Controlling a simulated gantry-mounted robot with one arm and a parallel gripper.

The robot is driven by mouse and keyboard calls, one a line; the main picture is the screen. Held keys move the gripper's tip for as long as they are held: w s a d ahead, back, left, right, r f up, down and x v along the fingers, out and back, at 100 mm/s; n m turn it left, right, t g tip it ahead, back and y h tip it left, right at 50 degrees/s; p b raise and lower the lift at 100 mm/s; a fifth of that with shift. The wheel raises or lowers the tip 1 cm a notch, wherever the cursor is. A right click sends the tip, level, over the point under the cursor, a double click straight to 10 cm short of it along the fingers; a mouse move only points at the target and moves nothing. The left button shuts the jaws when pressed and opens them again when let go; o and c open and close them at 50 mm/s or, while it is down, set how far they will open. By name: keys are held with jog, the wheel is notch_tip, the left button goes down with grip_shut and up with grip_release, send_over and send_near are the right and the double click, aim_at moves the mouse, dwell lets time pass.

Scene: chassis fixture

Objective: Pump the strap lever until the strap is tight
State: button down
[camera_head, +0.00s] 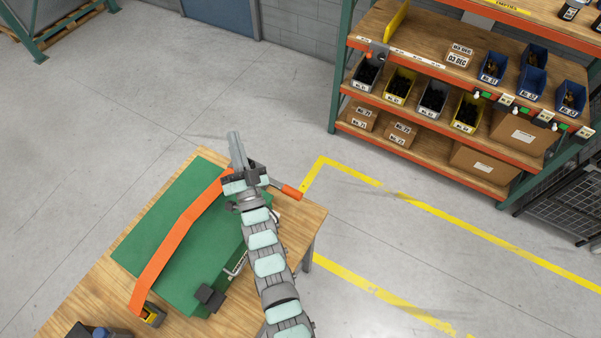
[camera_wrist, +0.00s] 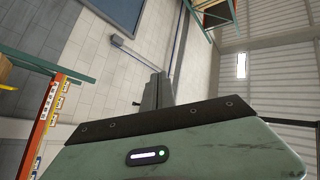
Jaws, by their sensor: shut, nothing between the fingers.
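An orange strap (camera_head: 178,246) runs over the green chassis box (camera_head: 150,224) on the wooden table, from its near edge up to the far right edge. The lever's orange handle (camera_head: 290,191) sticks out to the right at the strap's far end. My gripper (camera_head: 235,141) is shut and empty, its fingers pointing up and away in the head view, just left of the handle. My wrist hides much of the ratchet, and I cannot tell whether the gripper touches the lever. In the wrist view, the closed grey fingers (camera_wrist: 158,90) stand against wall and floor; no strap or lever shows there.
A yellow-and-black piece (camera_head: 152,314) sits at the strap's near end. A small dark block (camera_head: 210,297) is by the box's near corner. A shelf rack (camera_head: 440,147) with bins stands at the right, well away. Floor beyond the table is clear.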

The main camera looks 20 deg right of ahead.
jog(key=w+d+f+m+g+b, duration=0.6)
jog(key=w+d+f+m+g, duration=0.65)
jog(key=w+f, duration=0.45)
jog(key=s+d+r+m+g+y+b, duration=0.1)
jog(key=s+r+m+g, duration=0.1)
jog(key=s+g, duration=0.2)
jog(key=s+d+r+m+g+y+b, duration=0.1)
jog(key=s+r+m+g+y+b, duration=0.1)
jog(key=s, duration=0.8)
jog(key=s+d+r+m+g+y+b, duration=0.1)
jog(key=s+r+m+g, duration=0.3)
jog(key=s+g, duration=0.2)
jog(key=shift+s+y+b, duration=0.35)
jog(key=shift+s+y, duration=0.05)
jog(key=shift+s, duration=0.35)
